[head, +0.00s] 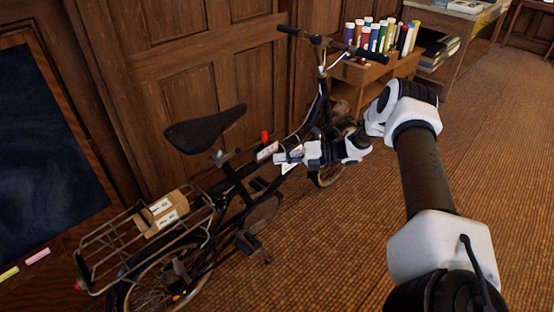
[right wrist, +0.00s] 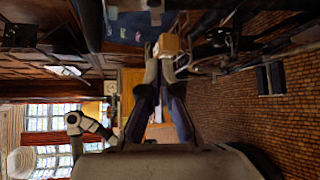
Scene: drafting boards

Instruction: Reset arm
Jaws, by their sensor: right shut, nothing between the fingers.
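My right arm reaches in from the lower right in the head view. Its gripper (head: 283,158) is over the middle of a dark bicycle (head: 255,215), near the frame between the saddle and the handlebars. In the right wrist view the two fingers of the gripper (right wrist: 161,72) come together at their tips with nothing seen held between them. I cannot tell whether the gripper touches the bicycle frame. A brown parcel with white labels (head: 160,214) lies on the bicycle's rear rack. A tan box-like shape (right wrist: 168,45) shows just beyond the fingertips. My left gripper is not in view.
The bicycle stands beside a wooden panelled wall (head: 240,60). A low wooden shelf (head: 365,73) with several coloured tubes is at the back. A dark board (head: 40,150) with chalk on its ledge is at the left. The woven floor (head: 340,255) at the right is open.

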